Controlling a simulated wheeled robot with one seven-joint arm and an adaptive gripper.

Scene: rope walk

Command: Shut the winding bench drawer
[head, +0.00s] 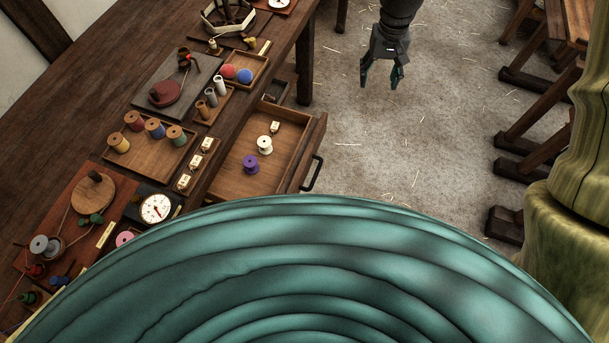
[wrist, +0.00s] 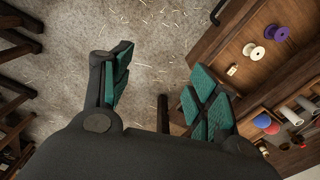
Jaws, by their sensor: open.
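The winding bench (head: 95,75) runs along the left in the head view. Its drawer (head: 231,182) is pulled out to the right, with a dark handle (head: 312,173) on its front. The drawer holds a white spool, a purple spool and a small tag. The drawer also shows at the upper right of the wrist view (wrist: 232,45), with part of the handle (wrist: 219,12) at the top edge. My gripper (head: 383,80) is open and empty over the floor, beyond and to the right of the drawer, apart from it. Its green-padded fingers (wrist: 160,95) are spread in the wrist view.
A large teal ribbed shape (head: 300,265) hides the near floor and part of the bench. The bench top carries trays of spools, a dial gauge (head: 155,208) and winders. Wooden trestles (head: 540,120) stand at the right. Straw-strewn floor (head: 385,140) lies open between.

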